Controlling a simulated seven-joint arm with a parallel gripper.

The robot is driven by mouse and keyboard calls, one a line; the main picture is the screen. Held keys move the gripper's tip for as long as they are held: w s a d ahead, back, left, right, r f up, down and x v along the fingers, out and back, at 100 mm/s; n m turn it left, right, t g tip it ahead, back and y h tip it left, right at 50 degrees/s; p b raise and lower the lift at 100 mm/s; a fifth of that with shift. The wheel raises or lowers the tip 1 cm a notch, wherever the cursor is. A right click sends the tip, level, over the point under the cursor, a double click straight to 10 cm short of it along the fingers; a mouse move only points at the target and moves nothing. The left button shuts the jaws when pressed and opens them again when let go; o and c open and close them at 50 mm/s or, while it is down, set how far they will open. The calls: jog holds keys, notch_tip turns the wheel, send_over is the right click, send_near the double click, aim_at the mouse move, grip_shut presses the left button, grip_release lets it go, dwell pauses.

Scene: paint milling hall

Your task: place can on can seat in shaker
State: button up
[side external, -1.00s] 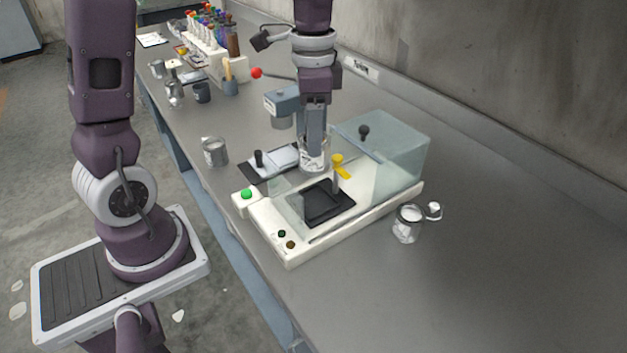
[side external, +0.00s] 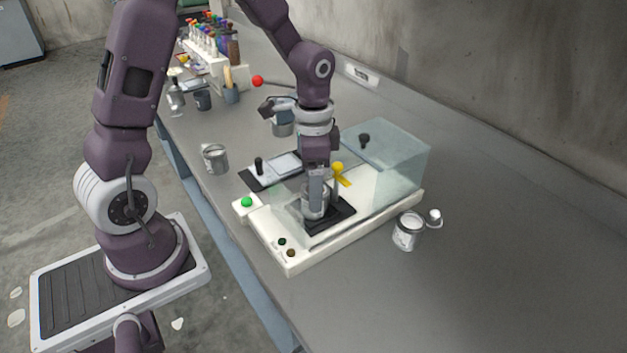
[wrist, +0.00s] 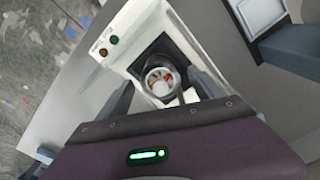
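The shaker (side external: 290,262) is a cream machine with a black square can seat (side external: 341,216) in its front part. My gripper (side external: 316,203) is low over this seat, pointing down, with its fingers around a metal can (side external: 312,208). The can looks upright and at the seat; whether its base touches is hidden. In the wrist view, the can's open top (wrist: 160,82) shows between the fingers, with the black seat (wrist: 150,50) around it.
A clear cover (side external: 395,150) stands over the shaker's back right. A yellow clamp (side external: 338,168) is close beside my gripper. An open can (side external: 408,230) stands right of the shaker, another can (side external: 215,158) left. A green button (side external: 246,202) is at the left corner.

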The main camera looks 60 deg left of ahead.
notch_tip(320, 180, up, 13)
jog(key=s+d+r+n+t, duration=0.2)
jog(key=s+n, duration=0.1)
jog(key=s, duration=0.5)
jog(key=s+d+r+n+t, duration=0.2)
jog(key=s+n+t, duration=0.1)
jog(key=s, duration=0.6)
jog(key=shift+d+r+t, duration=0.3)
jog(key=shift+d+r, duration=0.05)
jog(key=shift+d, duration=0.05)
dwell(0.9)
